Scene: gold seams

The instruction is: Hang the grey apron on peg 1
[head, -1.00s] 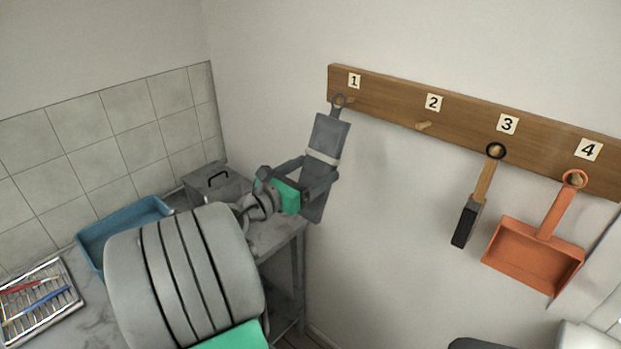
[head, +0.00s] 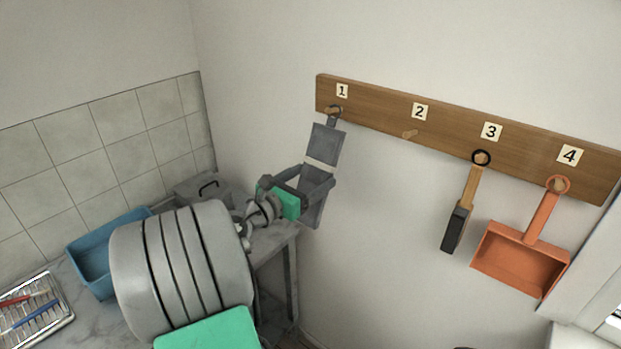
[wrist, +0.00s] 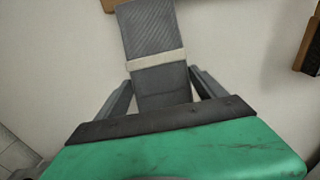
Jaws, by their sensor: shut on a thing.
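The grey apron (head: 324,145) is a folded grey strip with a pale band and a ring at its top. Its ring is at peg 1 (head: 336,108), under the label 1; I cannot tell whether the ring is around the peg or only in front of it. My gripper (head: 316,180) is shut on the apron below the pale band. In the wrist view the apron (wrist: 152,38) runs up from between my fingers (wrist: 163,88). Its top end is cut off there, and its lower part is hidden behind my gripper.
Peg 2 (head: 410,134) on the wooden rail (head: 375,112) is bare. A brush (head: 458,222) hangs on peg 3 and an orange dustpan (head: 519,258) on peg 4. A blue tub (head: 92,262), a grey box (head: 190,188) and a cutlery tray (head: 42,312) stand on the counter.

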